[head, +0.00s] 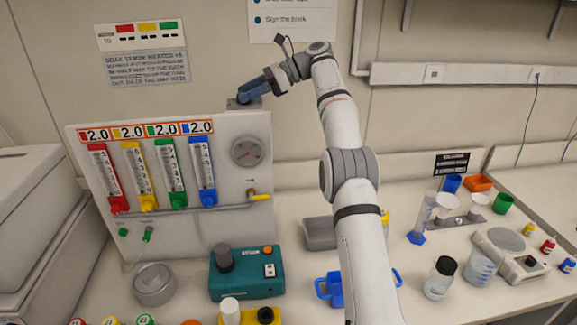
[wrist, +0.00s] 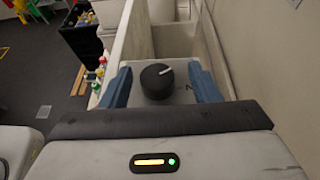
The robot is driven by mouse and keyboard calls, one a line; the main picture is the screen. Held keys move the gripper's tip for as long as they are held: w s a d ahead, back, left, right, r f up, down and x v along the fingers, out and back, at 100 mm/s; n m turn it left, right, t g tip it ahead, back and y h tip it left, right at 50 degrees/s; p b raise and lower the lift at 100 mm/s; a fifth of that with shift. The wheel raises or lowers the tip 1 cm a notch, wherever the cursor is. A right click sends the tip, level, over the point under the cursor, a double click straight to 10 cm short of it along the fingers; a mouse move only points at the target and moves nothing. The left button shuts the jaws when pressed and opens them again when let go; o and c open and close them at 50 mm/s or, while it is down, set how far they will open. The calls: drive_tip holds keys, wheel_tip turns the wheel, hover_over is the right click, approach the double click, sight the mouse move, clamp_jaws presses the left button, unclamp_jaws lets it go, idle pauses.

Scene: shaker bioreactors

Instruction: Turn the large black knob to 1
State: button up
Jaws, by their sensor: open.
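The large black knob (wrist: 157,84) shows in the wrist view on top of a light grey box (wrist: 180,67). It is round, with a white pointer line toward the upper right. My gripper (wrist: 160,70) is open, with one blue finger on each side of the knob and a visible gap on both sides. In the head view my gripper (head: 246,94) is at the grey box (head: 240,104) on top of the flowmeter panel (head: 230,128). The knob is hidden there behind the fingers. Scale marks around the knob are too small to read.
The panel carries red, yellow, green and blue flowmeters and a round gauge (head: 246,151). A teal device (head: 262,284) with a dark knob stands in front. Bottles, cups and a balance (head: 508,262) stand at right. The wall is close behind the panel.

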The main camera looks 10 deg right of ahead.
drive_tip(key=shift+r+m+t, duration=0.15)
drive_tip(key=shift+m+t, duration=0.15)
drive_tip(key=shift+t, duration=0.1)
drive_tip(key=shift+s+m+t, duration=0.2)
drive_tip(key=shift+m+t, duration=0.2)
drive_tip(key=shift+t, duration=0.1)
drive_tip(key=shift+s+f+m+t, duration=0.1)
drive_tip(key=shift+f+m+t, duration=0.15)
drive_tip(key=shift+m+t, duration=0.15)
drive_tip(key=b, duration=0.1)
drive_tip(key=m+t+b, duration=0.1)
drive_tip(key=b, duration=0.1)
drive_tip(key=shift+s+f+h, duration=0.15)
drive_tip(key=shift+f+h, duration=0.15)
drive_tip(key=shift+f, duration=0.1)
drive_tip(key=m+t+b, duration=0.1)
drive_tip(key=b, duration=0.2)
drive_tip(key=shift+a+t+b, duration=0.1)
drive_tip(key=shift+t+b, duration=0.2)
drive_tip(key=shift+b, duration=0.05)
